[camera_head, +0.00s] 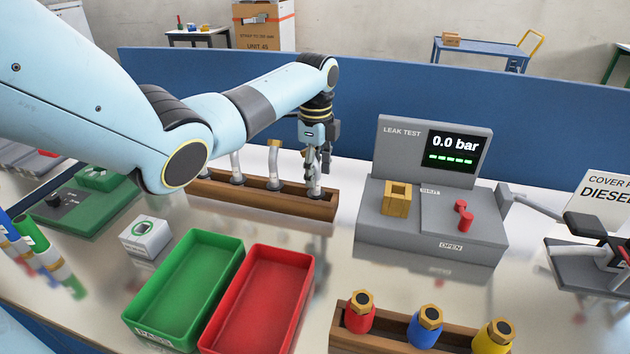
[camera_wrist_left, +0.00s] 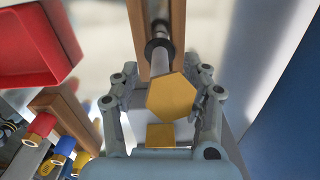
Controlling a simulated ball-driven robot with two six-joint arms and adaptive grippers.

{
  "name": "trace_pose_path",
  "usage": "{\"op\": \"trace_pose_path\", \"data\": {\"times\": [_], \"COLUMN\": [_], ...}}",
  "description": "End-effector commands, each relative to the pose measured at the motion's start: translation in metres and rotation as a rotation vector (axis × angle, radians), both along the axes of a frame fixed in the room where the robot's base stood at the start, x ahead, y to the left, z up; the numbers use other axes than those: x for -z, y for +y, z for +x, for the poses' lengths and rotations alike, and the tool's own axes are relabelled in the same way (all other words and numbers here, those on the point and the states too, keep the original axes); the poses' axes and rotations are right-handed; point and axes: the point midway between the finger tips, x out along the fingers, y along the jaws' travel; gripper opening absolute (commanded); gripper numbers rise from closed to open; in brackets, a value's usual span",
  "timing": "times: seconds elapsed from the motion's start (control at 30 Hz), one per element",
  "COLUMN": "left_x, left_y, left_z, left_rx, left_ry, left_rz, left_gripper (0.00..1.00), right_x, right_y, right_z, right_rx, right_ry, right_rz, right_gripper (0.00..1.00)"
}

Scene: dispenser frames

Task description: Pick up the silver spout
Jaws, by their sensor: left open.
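Several silver spouts stand in a wooden rack (camera_head: 262,204) behind the trays. One silver spout (camera_head: 274,165) with a gold end stands clear in the middle of the rack. My left gripper (camera_head: 317,168) is over the spout at the rack's right end and hides most of it. In the left wrist view this silver spout (camera_wrist_left: 159,65), with a dark ring and a gold hexagonal end, lies between the open fingers of my left gripper (camera_wrist_left: 164,82). Contact cannot be made out.
A grey leak tester (camera_head: 440,235) stands right of the rack. A green tray (camera_head: 140,327) and a red tray (camera_head: 303,262) lie in front. Capped red, blue and yellow bottles stand in a front wooden rack (camera_head: 390,343). A blue panel (camera_head: 400,83) runs behind.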

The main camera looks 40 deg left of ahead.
Motion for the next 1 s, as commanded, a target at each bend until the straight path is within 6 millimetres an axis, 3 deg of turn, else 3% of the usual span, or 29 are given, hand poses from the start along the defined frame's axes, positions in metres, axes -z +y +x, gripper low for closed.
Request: {"op": "trace_pose_path", "data": {"times": [0.13, 0.37, 0.73, 1.0], "left_x": [0.015, 0.017, 0.017, 0.017], "left_y": [0.000, 0.000, 0.000, 0.000], "left_z": [0.000, 0.000, 0.000, 0.000], "left_rx": [-0.001, 0.000, 0.000, 0.000], "left_ry": [-0.001, -0.001, -0.001, -0.001], "left_rz": [0.001, 0.002, 0.002, 0.002], "left_gripper": [0.46, 0.46, 0.01, 0.00], "right_x": [0.000, 0.000, 0.000, 0.000], "right_y": [-0.001, -0.002, -0.004, -0.004], "right_z": [0.002, 0.000, -0.003, -0.003], "right_rx": [0.000, -0.001, -0.001, -0.001], "right_ry": [-0.002, 0.001, 0.006, 0.006], "right_rz": [-0.001, -0.003, -0.005, -0.004], "right_gripper": [0.43, 0.43, 0.43, 0.43]}}
